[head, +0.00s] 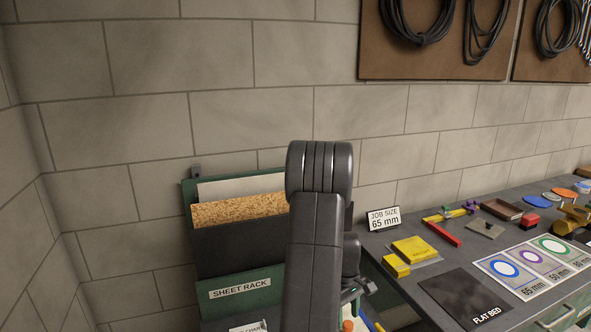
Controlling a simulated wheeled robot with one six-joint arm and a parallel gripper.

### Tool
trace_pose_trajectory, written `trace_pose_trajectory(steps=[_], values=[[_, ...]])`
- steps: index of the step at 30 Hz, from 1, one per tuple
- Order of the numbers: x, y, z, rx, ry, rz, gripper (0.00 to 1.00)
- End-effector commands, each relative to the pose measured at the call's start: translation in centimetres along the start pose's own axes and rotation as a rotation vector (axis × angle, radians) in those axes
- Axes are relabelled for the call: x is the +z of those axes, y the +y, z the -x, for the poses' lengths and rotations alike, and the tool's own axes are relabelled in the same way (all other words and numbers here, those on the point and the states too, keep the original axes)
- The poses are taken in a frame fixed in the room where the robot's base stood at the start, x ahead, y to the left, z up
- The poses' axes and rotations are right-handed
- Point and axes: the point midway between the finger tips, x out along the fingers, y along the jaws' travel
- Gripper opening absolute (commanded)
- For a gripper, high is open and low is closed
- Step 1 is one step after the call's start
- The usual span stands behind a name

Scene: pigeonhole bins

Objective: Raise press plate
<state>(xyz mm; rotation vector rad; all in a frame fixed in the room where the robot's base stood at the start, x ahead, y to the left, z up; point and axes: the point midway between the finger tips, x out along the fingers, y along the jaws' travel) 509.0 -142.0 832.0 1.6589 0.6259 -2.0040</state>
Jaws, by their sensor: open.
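I cannot pick out a press plate for certain. A yellow-brown device (574,218) at the right edge of the bench is cut off by the frame, and I cannot tell whether it is a press. My arm stands upright in the middle of the head view, left of the bench items. My gripper (356,290) shows only in small part, low beside the arm link; it looks open and well apart from that device. Its fingertips are mostly hidden.
A green sheet rack (241,285) with several sheets stands behind my arm. The grey bench (400,290) holds a job size sign reading 65 mm (384,219), yellow blocks (415,250), a black flat bed (465,298), a ring card (529,268) and a brown tray (501,209).

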Motion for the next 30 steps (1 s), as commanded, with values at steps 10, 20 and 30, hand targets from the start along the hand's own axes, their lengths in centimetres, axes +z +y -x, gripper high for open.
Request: trace_pose_trajectory(steps=[10,20,30], values=[[1.0,-0.3,-0.3,0.062,0.175,0.0,0.49],[2.1,-0.7,6.1,0.059,0.173,0.0,0.49],[2.9,-0.9,10.6,0.057,0.17,0.0,0.49]])
